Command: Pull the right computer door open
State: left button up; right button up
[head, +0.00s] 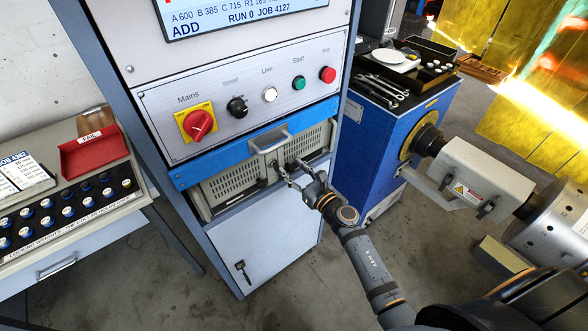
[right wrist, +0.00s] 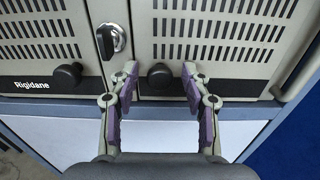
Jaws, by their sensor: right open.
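The computer is a beige unit with two slotted doors in the blue cabinet. Its right door (right wrist: 228,32) looks closed, flush with the left door (right wrist: 38,45); the right door also shows in the head view (head: 311,140). A round black knob (right wrist: 160,76) sits low on the right door, near the seam. My right gripper (right wrist: 160,74) is open, with a fingertip on either side of this knob and a visible gap at each side. In the head view the right gripper (head: 296,174) reaches the door front and partly hides it. My left gripper is not in view.
A second black knob (right wrist: 67,75) and a key lock (right wrist: 110,41) are left of the gripper. A drawer handle (head: 270,138) juts out above the doors. A metal handle (right wrist: 302,68) stands at the right edge. A blue cabinet (head: 385,135) with tools stands to the right.

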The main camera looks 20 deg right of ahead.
jog(key=shift+c, duration=0.3)
grip_shut()
jog(key=shift+s+f, duration=0.1)
